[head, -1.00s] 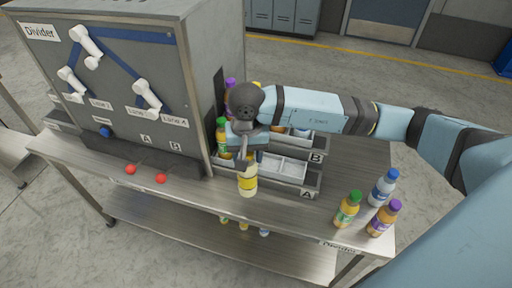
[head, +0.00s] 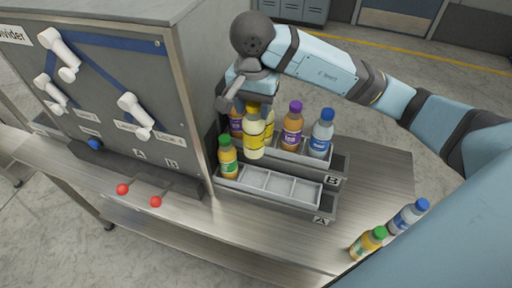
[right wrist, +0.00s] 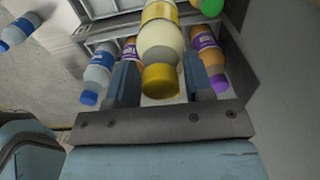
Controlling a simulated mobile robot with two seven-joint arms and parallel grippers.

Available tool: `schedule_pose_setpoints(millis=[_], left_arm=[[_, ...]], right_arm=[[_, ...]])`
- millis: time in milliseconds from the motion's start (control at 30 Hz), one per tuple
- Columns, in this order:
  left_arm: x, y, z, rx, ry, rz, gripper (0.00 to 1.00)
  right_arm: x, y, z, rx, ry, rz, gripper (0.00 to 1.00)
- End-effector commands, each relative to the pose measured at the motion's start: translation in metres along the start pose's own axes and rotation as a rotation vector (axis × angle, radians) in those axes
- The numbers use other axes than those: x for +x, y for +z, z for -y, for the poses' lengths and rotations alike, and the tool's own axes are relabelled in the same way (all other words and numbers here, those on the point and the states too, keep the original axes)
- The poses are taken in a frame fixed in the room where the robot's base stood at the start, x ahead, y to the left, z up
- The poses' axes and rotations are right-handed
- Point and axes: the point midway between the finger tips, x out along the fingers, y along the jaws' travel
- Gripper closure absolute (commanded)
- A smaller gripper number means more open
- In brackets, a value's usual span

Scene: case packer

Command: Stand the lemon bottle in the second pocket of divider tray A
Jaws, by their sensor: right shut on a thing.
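The lemon bottle (head: 254,138), pale yellow with a yellow cap and label, hangs upright from my right gripper (head: 250,97). In the right wrist view, the lemon bottle (right wrist: 161,42) sits between the two fingers of my right gripper (right wrist: 160,84), its cap toward the camera. In the head view its base shows above the back of divider tray A (head: 322,218), in front of tray B. Tray A's leftmost pocket holds a green-capped orange bottle (head: 228,160); its other visible pockets are empty. My left gripper is out of view.
Tray B (head: 335,181), behind tray A, holds several bottles, including a purple-capped one (head: 292,127) and a blue-capped one (head: 321,135). The grey divider machine (head: 110,100) stands close at left.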

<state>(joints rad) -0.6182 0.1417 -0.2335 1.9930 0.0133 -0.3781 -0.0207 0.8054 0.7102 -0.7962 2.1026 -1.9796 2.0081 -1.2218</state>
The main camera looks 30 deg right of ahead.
Motion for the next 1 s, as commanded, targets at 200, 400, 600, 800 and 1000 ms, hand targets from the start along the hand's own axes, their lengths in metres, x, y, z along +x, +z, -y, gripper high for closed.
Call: schedule_pose_setpoints(millis=[200, 400, 600, 800, 1000], left_arm=[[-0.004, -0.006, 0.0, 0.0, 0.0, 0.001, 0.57], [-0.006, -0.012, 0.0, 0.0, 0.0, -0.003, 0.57], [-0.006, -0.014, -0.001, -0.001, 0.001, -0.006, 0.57], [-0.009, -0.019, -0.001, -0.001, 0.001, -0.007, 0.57], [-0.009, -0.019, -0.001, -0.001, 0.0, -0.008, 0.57]], right_arm=[[0.057, 0.001, -0.001, 0.0, 0.005, 0.004, 1.0], [0.094, 0.0, 0.0, -0.001, 0.001, 0.002, 1.0], [0.108, 0.0, 0.0, 0.0, 0.0, 0.0, 1.0], [0.135, 0.0, 0.0, 0.0, 0.001, 0.003, 1.0], [0.142, -0.001, 0.001, -0.001, -0.003, -0.002, 1.0]])
